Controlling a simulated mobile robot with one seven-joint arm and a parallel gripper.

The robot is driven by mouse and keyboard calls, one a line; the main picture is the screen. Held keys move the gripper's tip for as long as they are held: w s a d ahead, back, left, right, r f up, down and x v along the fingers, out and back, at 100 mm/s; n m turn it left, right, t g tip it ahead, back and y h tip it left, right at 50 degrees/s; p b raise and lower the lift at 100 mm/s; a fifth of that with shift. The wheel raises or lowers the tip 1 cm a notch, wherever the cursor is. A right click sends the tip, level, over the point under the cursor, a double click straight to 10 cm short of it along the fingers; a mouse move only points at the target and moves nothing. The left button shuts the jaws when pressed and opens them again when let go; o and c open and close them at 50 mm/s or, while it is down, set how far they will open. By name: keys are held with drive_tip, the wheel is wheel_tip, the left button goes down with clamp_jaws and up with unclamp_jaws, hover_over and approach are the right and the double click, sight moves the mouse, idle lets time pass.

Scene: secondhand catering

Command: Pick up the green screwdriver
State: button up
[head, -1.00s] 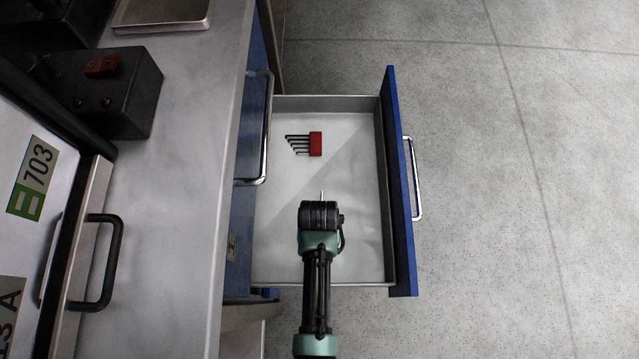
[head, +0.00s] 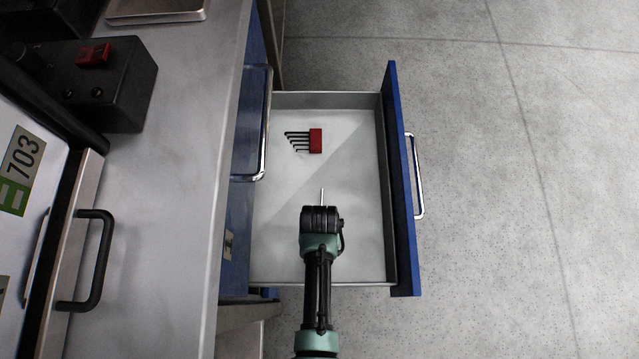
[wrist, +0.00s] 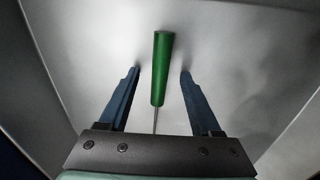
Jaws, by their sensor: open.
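The green screwdriver lies on the floor of the open drawer; its green handle (wrist: 162,68) shows in the wrist view, with part of the thin metal shaft below it. In the head view only the metal shaft tip (head: 322,194) shows past my wrist; the handle is hidden. My gripper (wrist: 160,72) is open, with one dark blue finger on each side of the handle and a gap on both sides. Neither finger touches it. In the head view my arm reaches over the front part of the drawer and hides the fingers.
The drawer (head: 391,240) has grey walls and a blue front with a metal handle (head: 417,175). A red hex key holder (head: 316,141) with several black keys lies farther back inside it. A steel worktop (head: 175,200) with a black box (head: 125,85) stands to the left.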

clamp_jaws()
idle(0.4)
drive_tip(key=shift+r, duration=0.1)
